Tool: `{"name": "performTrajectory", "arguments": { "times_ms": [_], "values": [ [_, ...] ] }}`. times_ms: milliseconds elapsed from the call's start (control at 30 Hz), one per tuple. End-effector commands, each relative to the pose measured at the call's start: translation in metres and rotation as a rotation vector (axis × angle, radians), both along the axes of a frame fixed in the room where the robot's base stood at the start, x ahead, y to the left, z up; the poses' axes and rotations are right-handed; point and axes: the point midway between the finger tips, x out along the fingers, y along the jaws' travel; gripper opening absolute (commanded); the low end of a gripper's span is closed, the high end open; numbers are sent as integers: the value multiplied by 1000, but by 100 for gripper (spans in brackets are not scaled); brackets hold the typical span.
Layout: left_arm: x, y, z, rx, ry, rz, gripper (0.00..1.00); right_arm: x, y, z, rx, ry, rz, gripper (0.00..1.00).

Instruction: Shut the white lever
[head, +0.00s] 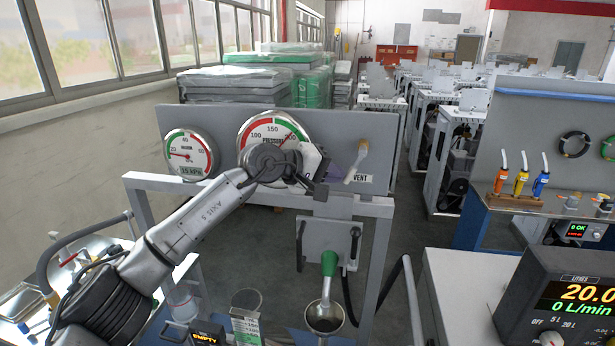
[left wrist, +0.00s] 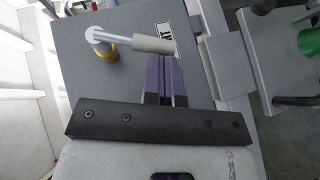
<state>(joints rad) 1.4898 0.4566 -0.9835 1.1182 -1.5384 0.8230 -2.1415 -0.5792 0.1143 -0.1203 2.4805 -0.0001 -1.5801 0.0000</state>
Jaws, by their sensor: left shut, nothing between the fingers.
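The white lever (head: 355,166) is on the grey panel (head: 395,125), left of the VENT label (head: 361,178). It slants down and to the left from its yellow pivot. In the left wrist view the lever (left wrist: 125,40) shows a thin rod from the yellow base (left wrist: 104,53) to a thick pale grip. My left gripper (head: 319,188) is in front of the panel, just left of the lever's lower end. Its purple fingers (left wrist: 166,80) are shut and empty, close to the grip's end; I cannot tell whether they touch it. My right gripper is out of view.
Two round gauges, the left one (head: 190,154) clear and the larger one (head: 272,132) partly behind my arm, are on the panel. A green-handled nozzle (head: 329,263) points into a funnel (head: 324,317) below. A litre display (head: 570,300) stands at the lower right.

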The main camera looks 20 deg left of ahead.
Motion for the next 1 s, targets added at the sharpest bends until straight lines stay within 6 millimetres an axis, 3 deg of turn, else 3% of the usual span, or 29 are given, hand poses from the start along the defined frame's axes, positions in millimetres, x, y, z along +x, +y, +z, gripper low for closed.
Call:
{"name": "performTrajectory", "arguments": {
  "times_ms": [33, 100, 400, 700, 1000],
  "values": [
    [0, -4, -12, -45, -4, -3, 0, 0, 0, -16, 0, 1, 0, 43],
    [1, -7, -15, -105, -9, -2, 0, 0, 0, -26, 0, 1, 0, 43],
    [2, -18, -21, -307, -30, -2, 0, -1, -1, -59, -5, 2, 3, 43],
    [2, -24, -20, -414, -42, -2, 0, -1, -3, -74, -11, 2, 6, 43],
    [3, -26, -19, -441, -45, -3, 0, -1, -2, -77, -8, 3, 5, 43]
  ]
}}
